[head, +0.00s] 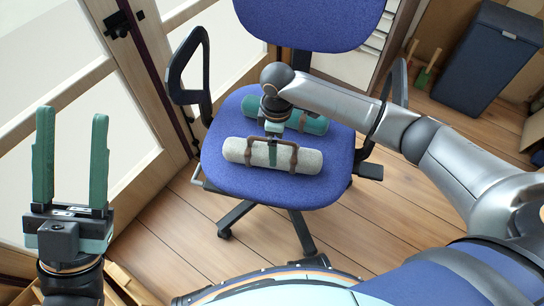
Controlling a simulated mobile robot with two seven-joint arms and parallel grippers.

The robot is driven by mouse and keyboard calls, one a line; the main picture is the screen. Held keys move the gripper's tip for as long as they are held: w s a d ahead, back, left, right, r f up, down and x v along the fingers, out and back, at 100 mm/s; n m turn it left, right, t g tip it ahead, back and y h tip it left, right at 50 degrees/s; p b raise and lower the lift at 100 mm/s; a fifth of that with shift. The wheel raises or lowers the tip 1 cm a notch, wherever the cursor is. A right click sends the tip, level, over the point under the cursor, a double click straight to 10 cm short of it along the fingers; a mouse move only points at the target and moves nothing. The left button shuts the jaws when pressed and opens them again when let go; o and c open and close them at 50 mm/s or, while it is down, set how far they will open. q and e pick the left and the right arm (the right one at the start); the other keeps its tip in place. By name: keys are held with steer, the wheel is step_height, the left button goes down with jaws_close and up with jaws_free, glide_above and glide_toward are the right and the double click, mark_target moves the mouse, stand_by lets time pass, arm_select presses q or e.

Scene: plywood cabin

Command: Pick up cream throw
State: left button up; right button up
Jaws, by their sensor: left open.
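The cream throw (238,151) is a rolled, pale speckled bundle with brown straps and a handle. It lies on the front of the blue office chair's seat (290,192). My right gripper (273,158) points down at the middle of the cream throw, by its strap handle. Its fingers are seen nearly edge-on, so I cannot tell whether they are open or shut, or whether they touch the handle. My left gripper (72,160) is open and empty, fingers up, at the left, well away from the chair.
A teal rolled throw (314,123) with brown straps lies behind the cream one, partly hidden by my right arm. The chair has black armrests (188,68) and a blue backrest (310,22). A dark blue bin (488,60) stands at the back right. Wooden floor (165,245) shows around the chair.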

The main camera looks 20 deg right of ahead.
steer(key=f+b, duration=0.1)
steer(key=f, duration=0.1)
steer(key=a+f+b, duration=0.1)
steer(key=f, duration=0.1)
steer(key=shift+w+f+b, duration=0.1)
steer(key=shift+f+b, duration=0.1)
steer(key=shift+b, duration=0.2)
steer(key=shift+f, duration=0.45)
arm_select(q)
step_height(320, 180, down, 3)
steer(key=shift+w+d+f+n, duration=0.1)
steer(key=shift+d+f+n, duration=0.1)
steer(key=shift+n, duration=0.2)
arm_select(e)
steer(key=shift+r, duration=0.1)
steer(key=c, duration=0.3)
arm_select(q)
steer(key=shift+r, duration=0.1)
arm_select(e)
jaws_close()
